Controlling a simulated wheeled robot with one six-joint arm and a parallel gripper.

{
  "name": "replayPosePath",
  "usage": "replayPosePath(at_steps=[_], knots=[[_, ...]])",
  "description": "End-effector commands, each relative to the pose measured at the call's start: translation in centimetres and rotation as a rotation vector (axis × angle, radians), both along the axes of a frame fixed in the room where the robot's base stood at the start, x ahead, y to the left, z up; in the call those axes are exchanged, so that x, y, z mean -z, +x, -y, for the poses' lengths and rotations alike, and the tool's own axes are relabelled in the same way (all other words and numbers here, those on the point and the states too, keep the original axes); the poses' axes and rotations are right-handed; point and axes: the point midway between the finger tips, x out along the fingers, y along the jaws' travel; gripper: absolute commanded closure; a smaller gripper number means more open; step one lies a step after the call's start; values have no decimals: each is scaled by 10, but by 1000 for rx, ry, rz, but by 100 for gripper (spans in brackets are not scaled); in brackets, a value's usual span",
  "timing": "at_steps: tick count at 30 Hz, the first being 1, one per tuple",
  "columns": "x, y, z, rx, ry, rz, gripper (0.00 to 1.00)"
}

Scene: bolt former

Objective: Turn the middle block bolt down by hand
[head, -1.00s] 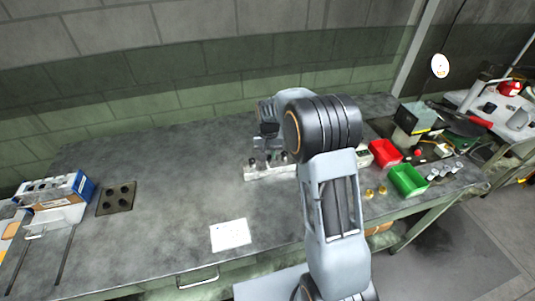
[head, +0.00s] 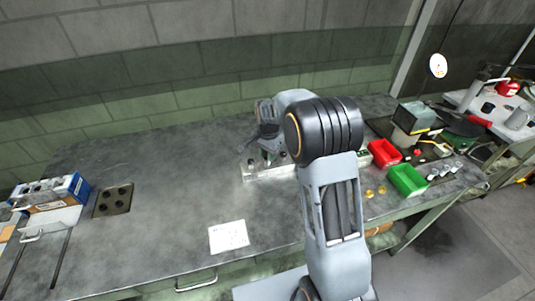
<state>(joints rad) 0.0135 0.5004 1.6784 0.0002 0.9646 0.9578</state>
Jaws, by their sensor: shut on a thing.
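A pale block (head: 262,175) lies on the bench, left of my forearm, which hides its right end. Small dark bolt heads stand along its top, one at the left end (head: 251,163). My gripper (head: 268,150) points down over the middle of the block. It is shut on the middle block bolt, as far as this small view shows. The jaws hide most of that bolt, so how deep it sits cannot be told.
A white sheet (head: 228,236) lies on the bench in front. A red bin (head: 384,153) and a green bin (head: 408,180) stand on the right, with small brass parts near them. A dark plate with holes (head: 113,201) lies far left. The bench between is clear.

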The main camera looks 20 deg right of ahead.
Motion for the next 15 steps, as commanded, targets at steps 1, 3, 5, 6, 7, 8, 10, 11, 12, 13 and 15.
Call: replayPosePath(at_steps=[1,3,5,6,7,8,10,11,12,13,15], knots=[[-3,2,0,9,0,10,98],[-4,2,0,22,0,10,98],[-4,2,0,29,-1,10,98],[-4,2,0,32,0,11,98],[-4,2,0,34,0,11,98],[-4,2,0,35,0,11,98],[-4,2,0,37,0,11,98],[-4,2,0,37,0,11,98],[-4,2,0,38,0,11,98],[-4,2,0,37,0,11,98],[-4,2,0,37,-1,11,98]])
